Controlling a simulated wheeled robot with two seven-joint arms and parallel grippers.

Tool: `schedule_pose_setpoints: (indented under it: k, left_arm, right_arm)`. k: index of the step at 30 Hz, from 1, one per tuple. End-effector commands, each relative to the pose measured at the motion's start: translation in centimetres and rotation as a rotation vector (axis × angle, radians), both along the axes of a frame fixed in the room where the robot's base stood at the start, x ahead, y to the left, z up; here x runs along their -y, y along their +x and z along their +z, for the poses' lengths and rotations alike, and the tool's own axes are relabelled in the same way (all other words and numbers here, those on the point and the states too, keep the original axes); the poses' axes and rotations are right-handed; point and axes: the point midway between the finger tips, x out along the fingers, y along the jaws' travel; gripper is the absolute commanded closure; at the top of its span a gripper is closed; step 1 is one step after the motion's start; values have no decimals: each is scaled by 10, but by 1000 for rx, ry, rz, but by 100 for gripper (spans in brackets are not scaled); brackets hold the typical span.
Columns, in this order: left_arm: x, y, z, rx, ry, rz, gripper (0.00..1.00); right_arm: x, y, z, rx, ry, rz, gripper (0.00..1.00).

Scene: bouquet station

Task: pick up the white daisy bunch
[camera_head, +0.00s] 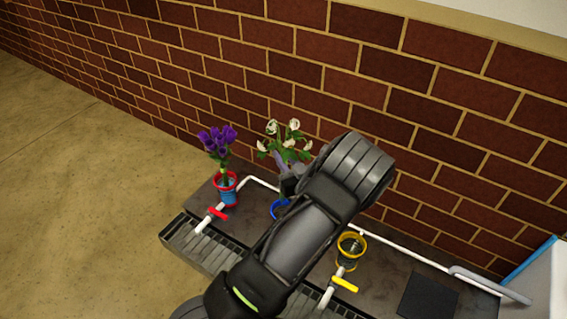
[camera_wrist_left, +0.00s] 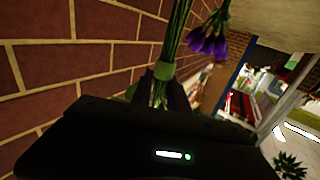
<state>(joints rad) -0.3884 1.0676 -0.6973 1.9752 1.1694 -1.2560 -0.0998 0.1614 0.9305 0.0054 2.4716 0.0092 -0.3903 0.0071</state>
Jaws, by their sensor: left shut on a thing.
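The white daisy bunch (camera_head: 286,139) has white blooms and green leaves and stands upright above a blue-rimmed pot (camera_head: 279,209) in the head view. My left gripper (camera_head: 286,182) is shut on the bunch's green stems, just below the leaves. In the left wrist view the stems (camera_wrist_left: 176,35) rise from between the gripper fingers (camera_wrist_left: 160,90), and the blooms are out of frame. My arm hides part of the blue pot, so I cannot tell whether the stem ends are still inside it. My right gripper is not in view.
Purple flowers (camera_head: 217,142) stand in a red-rimmed blue pot (camera_head: 226,190) to the left. A yellow-rimmed pot (camera_head: 351,244) is right of my arm. White pipes with a red valve (camera_head: 217,213) and a yellow valve (camera_head: 344,284) run along the dark bench (camera_head: 395,266). A brick wall (camera_head: 420,130) is close behind.

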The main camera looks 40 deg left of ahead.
Motion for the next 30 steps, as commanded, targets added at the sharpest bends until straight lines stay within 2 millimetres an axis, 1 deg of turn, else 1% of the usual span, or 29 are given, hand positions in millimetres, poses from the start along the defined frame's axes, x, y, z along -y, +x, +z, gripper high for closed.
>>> schedule_pose_setpoints:
  k: [1,4,24,27,30]
  left_arm:
    - [0,0,6,1,0,0,100]
    - [0,0,9,1,0,1,100]
    - [0,1,9,2,0,-1,100]
    - [6,4,14,2,-2,-19,100]
    - [20,13,27,1,-9,-66,100]
  right_arm:
    - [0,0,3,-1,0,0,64]
    - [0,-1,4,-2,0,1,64]
    - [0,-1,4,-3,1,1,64]
    - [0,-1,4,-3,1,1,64]
    - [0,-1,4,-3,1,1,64]
